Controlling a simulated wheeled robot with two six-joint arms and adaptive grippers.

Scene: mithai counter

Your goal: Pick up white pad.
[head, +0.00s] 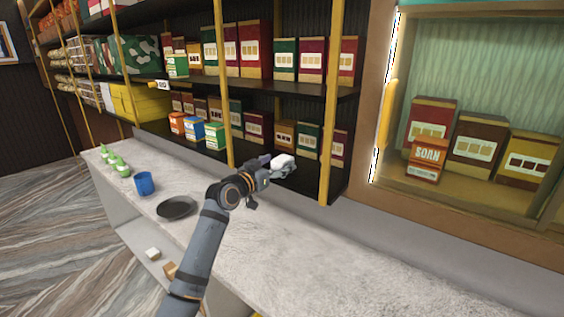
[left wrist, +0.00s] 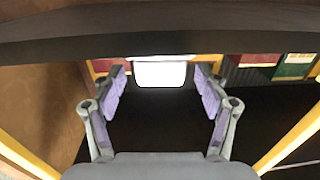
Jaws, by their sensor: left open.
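The white pad (left wrist: 160,74) shows in the left wrist view as a bright white block on a dark shelf, straight ahead between my fingertips. My left gripper (left wrist: 160,78) is open, with one purple-padded finger on each side and a gap between each finger and the pad. In the head view my left gripper (head: 272,166) reaches to the lower shelf, and a whitish shape (head: 284,161) shows at its tip; I cannot tell there how much of it is pad and how much finger. My right gripper is not in view.
A dark shelf board (left wrist: 150,30) crosses the wrist view close above the fingers. Yellow posts (head: 330,110) stand on either side. Boxes (head: 308,140) stand behind on the shelf. The pale counter (head: 300,262) below holds a dark plate (head: 176,207) and a blue cup (head: 144,184).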

